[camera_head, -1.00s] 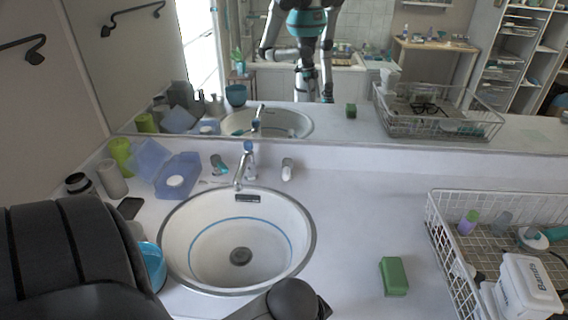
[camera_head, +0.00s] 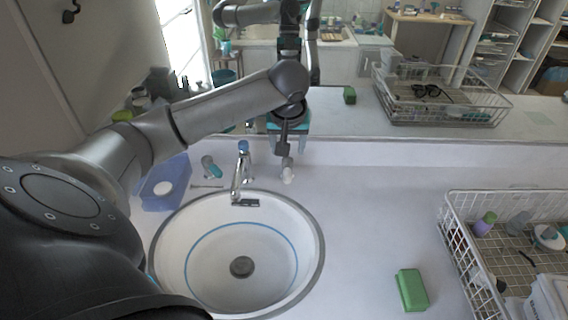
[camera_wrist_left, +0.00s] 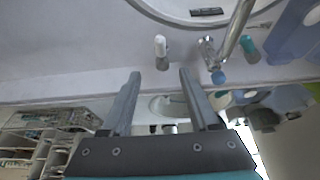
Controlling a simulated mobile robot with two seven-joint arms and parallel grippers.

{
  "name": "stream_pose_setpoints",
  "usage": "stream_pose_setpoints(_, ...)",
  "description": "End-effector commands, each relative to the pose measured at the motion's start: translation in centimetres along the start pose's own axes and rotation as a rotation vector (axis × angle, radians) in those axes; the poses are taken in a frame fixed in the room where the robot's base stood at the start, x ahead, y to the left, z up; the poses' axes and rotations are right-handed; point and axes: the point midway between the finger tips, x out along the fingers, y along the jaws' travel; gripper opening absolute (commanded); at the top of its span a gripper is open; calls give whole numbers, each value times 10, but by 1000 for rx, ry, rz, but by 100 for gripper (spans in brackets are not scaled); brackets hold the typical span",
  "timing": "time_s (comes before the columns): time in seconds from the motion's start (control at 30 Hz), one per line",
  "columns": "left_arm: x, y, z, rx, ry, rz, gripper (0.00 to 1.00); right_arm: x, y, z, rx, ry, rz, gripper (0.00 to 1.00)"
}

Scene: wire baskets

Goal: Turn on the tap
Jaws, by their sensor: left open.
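The chrome tap (camera_head: 241,172) stands upright at the back rim of the white round basin (camera_head: 195,245), its spout pointing over the bowl. Its blue-topped end (camera_head: 243,147) shows at the top. In the left wrist view the tap (camera_wrist_left: 238,30) is at upper right, with the blue part (camera_wrist_left: 218,77) near the right finger. My left gripper (camera_head: 284,150) is over the back of the counter, right of the tap and near a small white bottle (camera_head: 288,173). Its two fingers (camera_wrist_left: 159,74) are apart and empty, not touching the tap. My right gripper is not in view.
A large mirror (camera_head: 345,125) stands behind the counter. A wire basket (camera_head: 450,235) with toiletries is at right, and a green block (camera_head: 412,290) lies left of it. A blue box (camera_head: 165,185) and small teal item (camera_head: 211,168) are left of the tap. The counter right of the basin is mostly clear.

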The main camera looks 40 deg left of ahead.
Motion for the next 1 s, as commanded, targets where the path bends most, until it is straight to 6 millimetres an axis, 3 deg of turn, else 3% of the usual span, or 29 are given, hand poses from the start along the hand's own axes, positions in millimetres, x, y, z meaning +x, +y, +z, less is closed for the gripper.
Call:
stream_pose_setpoints(0.17,14,-2,-2,-13,-2,-4,61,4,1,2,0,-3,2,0)
stream_pose_setpoints(0.7,119,-1,-1,-10,0,-2,61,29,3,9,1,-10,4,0)
stream_pose_setpoints(1.0,148,-1,-2,-8,1,-1,61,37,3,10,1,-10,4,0)
